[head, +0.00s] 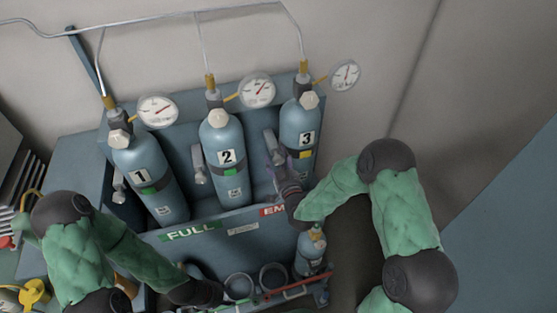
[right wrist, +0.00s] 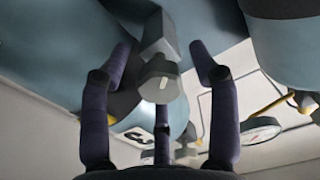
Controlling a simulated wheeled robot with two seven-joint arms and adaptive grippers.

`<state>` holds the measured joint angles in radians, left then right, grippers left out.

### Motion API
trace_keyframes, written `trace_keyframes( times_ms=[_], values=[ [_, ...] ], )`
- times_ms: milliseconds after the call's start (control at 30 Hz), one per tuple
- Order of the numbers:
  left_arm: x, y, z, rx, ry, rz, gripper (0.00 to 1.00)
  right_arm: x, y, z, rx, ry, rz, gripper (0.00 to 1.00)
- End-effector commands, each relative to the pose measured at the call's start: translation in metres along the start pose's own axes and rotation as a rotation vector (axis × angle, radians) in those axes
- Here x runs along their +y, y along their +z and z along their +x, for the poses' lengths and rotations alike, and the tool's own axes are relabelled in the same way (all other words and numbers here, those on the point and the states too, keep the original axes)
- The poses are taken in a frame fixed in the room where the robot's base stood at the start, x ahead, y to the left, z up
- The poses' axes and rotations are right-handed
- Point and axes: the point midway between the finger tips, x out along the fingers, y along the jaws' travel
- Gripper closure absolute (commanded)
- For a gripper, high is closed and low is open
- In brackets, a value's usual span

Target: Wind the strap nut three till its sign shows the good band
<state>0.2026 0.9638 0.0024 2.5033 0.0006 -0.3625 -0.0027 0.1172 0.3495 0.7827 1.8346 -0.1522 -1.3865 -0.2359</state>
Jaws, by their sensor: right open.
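Cylinder 3 (head: 298,125) stands in the rack at the right, and its number shows in the right wrist view (right wrist: 140,137). A yellow sign (head: 306,154) shows on its strap; cylinders 1 and 2 have green signs. The grey strap nut three (right wrist: 160,82) sits in front of my right gripper, on a grey block. My right gripper (right wrist: 160,48) is open, its dark fingers on either side of the nut with gaps visible. In the head view my right gripper (head: 281,170) is beside cylinder 3, hiding part of it. My left gripper (head: 210,292) is low; its fingers are unclear.
Cylinder 1 (head: 150,165) and cylinder 2 (head: 222,150) stand to the left in the blue rack (head: 215,222). Round gauges (head: 345,76) and thin pipes are above. A small cylinder (head: 310,250) and round holders (head: 273,277) are low in front. The wall at right is bare.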

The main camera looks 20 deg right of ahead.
Motion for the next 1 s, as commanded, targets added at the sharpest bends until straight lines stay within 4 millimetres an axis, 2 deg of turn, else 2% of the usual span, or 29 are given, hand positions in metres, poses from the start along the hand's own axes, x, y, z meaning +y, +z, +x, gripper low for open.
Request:
trace_keyframes(
  times_ms=[133,167,300,367,667,1000],
  values=[
    [0.000,0.000,0.000,0.000,0.000,0.000,0.60,0.000,0.000,0.000,0.000,0.000,0.000,0.39],
    [0.000,0.000,0.000,0.000,0.000,0.000,0.60,0.000,0.000,0.000,0.000,0.000,0.000,0.41],
    [0.000,0.000,0.000,0.000,0.000,0.000,0.60,0.000,0.000,0.000,0.000,0.000,0.000,0.81],
    [0.000,0.000,0.000,0.000,0.000,0.000,0.60,0.000,0.000,0.000,0.000,0.000,0.000,0.96],
    [-0.001,0.000,0.003,0.000,0.000,0.000,0.60,0.000,0.001,0.000,0.000,0.000,-0.018,0.96],
    [-0.008,-0.001,0.024,0.000,0.000,0.000,0.60,0.001,0.003,0.000,0.001,0.001,-0.203,0.96]
  ],
)
